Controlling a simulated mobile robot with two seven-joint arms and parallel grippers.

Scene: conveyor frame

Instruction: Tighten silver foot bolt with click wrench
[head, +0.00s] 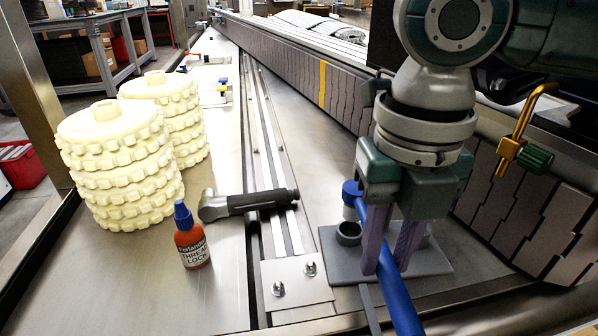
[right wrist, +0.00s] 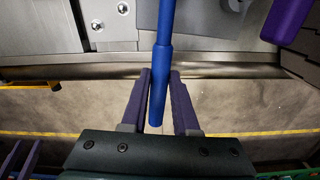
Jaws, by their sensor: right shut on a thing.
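A long blue tool, which looks like the click wrench (head: 399,296), runs between the purple fingers of my right gripper (head: 390,268). The right gripper is shut on its shaft; the wrench's blue head is at a round post of the grey holder. In the right wrist view the blue handle (right wrist: 162,85) lies between the fingers (right wrist: 160,75). Two silver foot bolts, a nearer one (head: 278,289) and a farther one (head: 310,268), stand on a metal plate left of the gripper. They also show in the right wrist view (right wrist: 122,8).
The grey holder (head: 438,263) stands beneath the right gripper. A black-handled tool (head: 250,201) lies across the rails. A red thread lock bottle (head: 192,248) and cream toothed rollers (head: 120,175) stand left. The conveyor chain (head: 345,88) and a brass clamp (head: 512,145) border the right.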

